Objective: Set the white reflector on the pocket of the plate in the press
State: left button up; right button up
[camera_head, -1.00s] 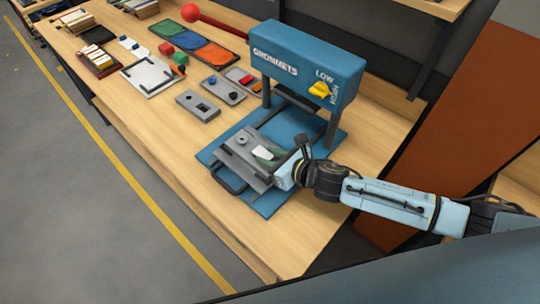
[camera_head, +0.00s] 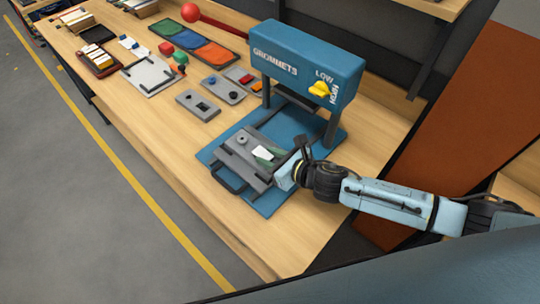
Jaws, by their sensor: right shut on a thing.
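The blue press (camera_head: 308,60) labelled GROMMETS stands on the bench with a yellow selector (camera_head: 320,89) on its side. A grey plate (camera_head: 243,158) lies on its blue base, in front of the press head. My right gripper (camera_head: 279,167) is over the plate's right edge at this piece, shut on the white reflector. Its fingertips are small and partly hidden by the wrist. I cannot tell whether the reflector touches the pocket. My left gripper is not in view.
Grey fixture blocks (camera_head: 198,105) lie left of the press. Beyond them are a white board (camera_head: 148,76), a tray with green, blue and orange sections (camera_head: 197,46) and a dark red box (camera_head: 99,61). The press's uprights stand close behind the plate. Bare bench lies at the front left.

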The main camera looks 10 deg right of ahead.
jog(key=o, duration=1)
jog(key=v, duration=1.3)
jog(key=shift+s+b, duration=0.15)
jog(key=shift+b, duration=0.3)
jog(key=shift+s+r, duration=0.1)
